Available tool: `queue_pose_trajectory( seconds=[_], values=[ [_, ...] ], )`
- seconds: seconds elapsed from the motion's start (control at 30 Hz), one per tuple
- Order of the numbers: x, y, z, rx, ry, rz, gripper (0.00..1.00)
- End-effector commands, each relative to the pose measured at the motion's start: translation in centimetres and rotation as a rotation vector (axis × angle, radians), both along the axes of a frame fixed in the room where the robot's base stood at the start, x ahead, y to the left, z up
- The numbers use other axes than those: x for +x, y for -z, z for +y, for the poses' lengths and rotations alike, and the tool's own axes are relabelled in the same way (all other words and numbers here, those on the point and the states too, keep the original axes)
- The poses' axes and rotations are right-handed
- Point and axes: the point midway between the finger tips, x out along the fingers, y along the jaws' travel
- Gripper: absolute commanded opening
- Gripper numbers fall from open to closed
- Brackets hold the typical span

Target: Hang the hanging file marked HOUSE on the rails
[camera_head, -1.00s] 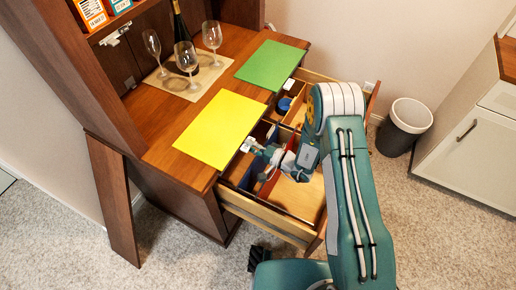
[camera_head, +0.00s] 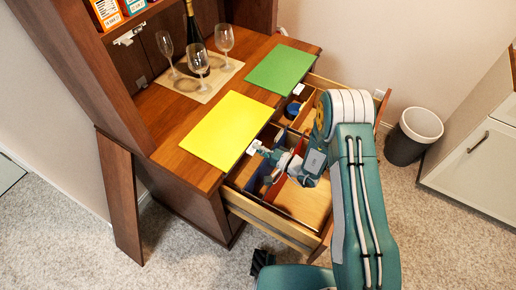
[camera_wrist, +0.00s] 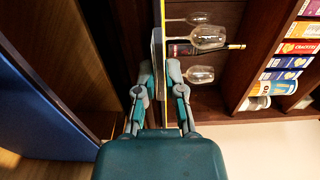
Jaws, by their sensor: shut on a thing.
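A yellow file (camera_head: 228,130) lies flat on the hutch's wooden top, near its front edge. A white tab (camera_head: 254,147) juts from its edge over the open drawer. My gripper (camera_head: 263,153) is at this tab and shut on it. In the wrist view my gripper (camera_wrist: 158,85) closes on a thin pale piece (camera_wrist: 157,50), with the yellow file seen nearly edge-on beside it. A green file (camera_head: 282,67) lies farther back, with its own white tab (camera_head: 298,89). No HOUSE marking is legible. The rails cannot be made out clearly inside the drawer.
The open drawer (camera_head: 268,226) has wooden dividers, with blue and red upright pieces inside, partly hidden by my arm. Wine glasses (camera_head: 199,60) and a bottle (camera_head: 193,22) stand on a mat behind the yellow file. A bin (camera_head: 414,135) stands on the right.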

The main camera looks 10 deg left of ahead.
Motion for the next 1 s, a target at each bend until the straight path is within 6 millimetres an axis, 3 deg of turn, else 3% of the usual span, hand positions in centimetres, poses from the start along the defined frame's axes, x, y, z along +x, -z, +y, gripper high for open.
queue_pose_trajectory(
  seconds=[0.63,1.0],
  values=[
    [-0.1,-1.9,-0.1,0.0,0.0,0.001,0.0],
    [-1.0,-1.9,-2.9,0.0,0.003,0.002,0.0]
  ],
)
